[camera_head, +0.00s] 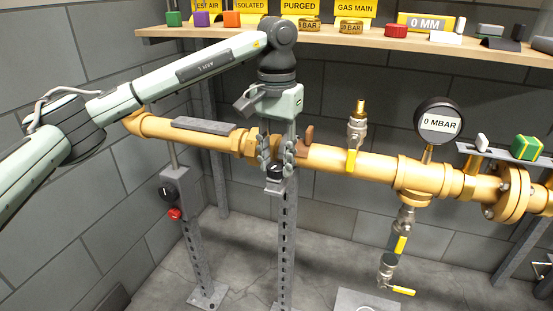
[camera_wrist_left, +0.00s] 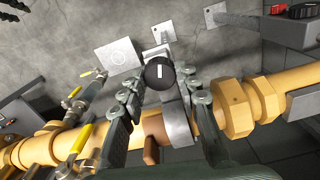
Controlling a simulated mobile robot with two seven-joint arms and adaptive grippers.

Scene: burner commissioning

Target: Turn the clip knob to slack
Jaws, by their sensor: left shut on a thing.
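The clip knob (camera_wrist_left: 160,74) is a round black knob with a white mark, which runs nearly up and down in the left wrist view. It sits on a grey metal clip (camera_wrist_left: 177,124) at the yellow pipe (camera_wrist_left: 283,88). My left gripper (camera_head: 276,171) points down in front of the pipe, its fingers on either side of the knob and shut on it. In the left wrist view the fingertips (camera_wrist_left: 161,80) flank the knob. In the head view the knob is mostly hidden between the fingers. My right gripper is not in view.
A brown lever (camera_head: 307,135) stands right beside the gripper. Further right are a yellow-handled valve (camera_head: 352,158) and a gauge (camera_head: 438,121) reading 0 MBAR. A post with a control box (camera_head: 174,188) stands left. A shelf (camera_head: 400,42) with tags runs above.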

